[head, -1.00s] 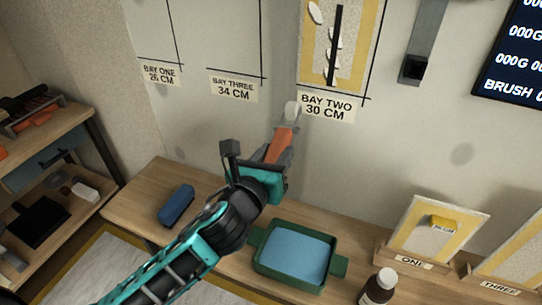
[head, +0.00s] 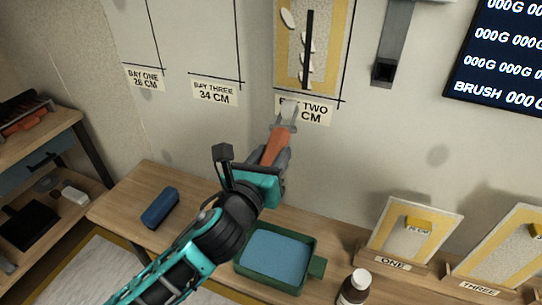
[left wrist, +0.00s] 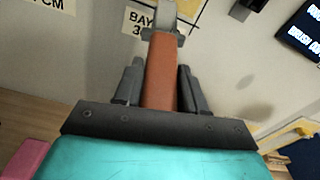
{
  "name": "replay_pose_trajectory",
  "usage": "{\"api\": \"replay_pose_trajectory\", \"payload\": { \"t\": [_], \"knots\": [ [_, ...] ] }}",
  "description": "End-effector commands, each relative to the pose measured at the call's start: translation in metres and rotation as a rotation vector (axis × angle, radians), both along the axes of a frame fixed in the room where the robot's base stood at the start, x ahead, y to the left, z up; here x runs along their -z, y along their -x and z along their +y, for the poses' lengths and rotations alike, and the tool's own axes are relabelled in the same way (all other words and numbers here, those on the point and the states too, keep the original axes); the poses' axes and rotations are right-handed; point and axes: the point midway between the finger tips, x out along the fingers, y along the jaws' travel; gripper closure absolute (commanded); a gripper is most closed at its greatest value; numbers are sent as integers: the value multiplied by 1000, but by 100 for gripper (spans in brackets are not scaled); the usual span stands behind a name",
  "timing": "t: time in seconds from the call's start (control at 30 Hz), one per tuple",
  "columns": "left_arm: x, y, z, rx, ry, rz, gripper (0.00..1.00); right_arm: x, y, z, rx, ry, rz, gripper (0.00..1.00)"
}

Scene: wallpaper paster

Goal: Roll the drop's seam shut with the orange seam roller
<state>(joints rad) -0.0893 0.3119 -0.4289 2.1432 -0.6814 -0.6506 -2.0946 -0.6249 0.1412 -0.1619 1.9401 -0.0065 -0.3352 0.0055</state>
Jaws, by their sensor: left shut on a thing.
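My left gripper (head: 272,160) is shut on the orange handle of the seam roller (head: 277,146), with its pale head (head: 288,111) pointing up toward the wall. The head overlaps the BAY TWO label (head: 318,108) in the head view. In the left wrist view, the orange handle (left wrist: 160,75) runs between the dark fingers of my left gripper (left wrist: 160,90). The yellow-edged drop (head: 328,50) is on the wall above, with a dark vertical strip (head: 309,45) and several pale patches along it. Its top is cut off. My right gripper is out of view.
Below on the wooden bench are a blue block (head: 160,208), a green tray (head: 313,266) with a blue inside, and a brown bottle (head: 354,288). Sample boards ONE (head: 385,230) and THREE (head: 500,250) stand right. A grey holder (head: 392,45) hangs on the wall.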

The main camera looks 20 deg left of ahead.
Motion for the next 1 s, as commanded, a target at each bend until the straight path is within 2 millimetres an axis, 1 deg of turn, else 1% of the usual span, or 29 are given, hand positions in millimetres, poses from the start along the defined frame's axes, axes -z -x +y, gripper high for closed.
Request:
{"api": "replay_pose_trajectory", "payload": {
  "t": [0.13,0.5,0.63,0.8,1.0],
  "knots": [
    [-3,-2,0,0,-2,-1,99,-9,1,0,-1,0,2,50],
    [-3,-45,-2,0,-1,-3,99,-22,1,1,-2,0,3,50],
    [-2,-57,-2,1,-1,-3,99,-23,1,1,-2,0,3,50],
    [-1,-64,-2,0,0,-3,99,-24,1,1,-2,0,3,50],
    [-1,-65,-2,1,0,-2,99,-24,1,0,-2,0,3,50]
  ]
}}
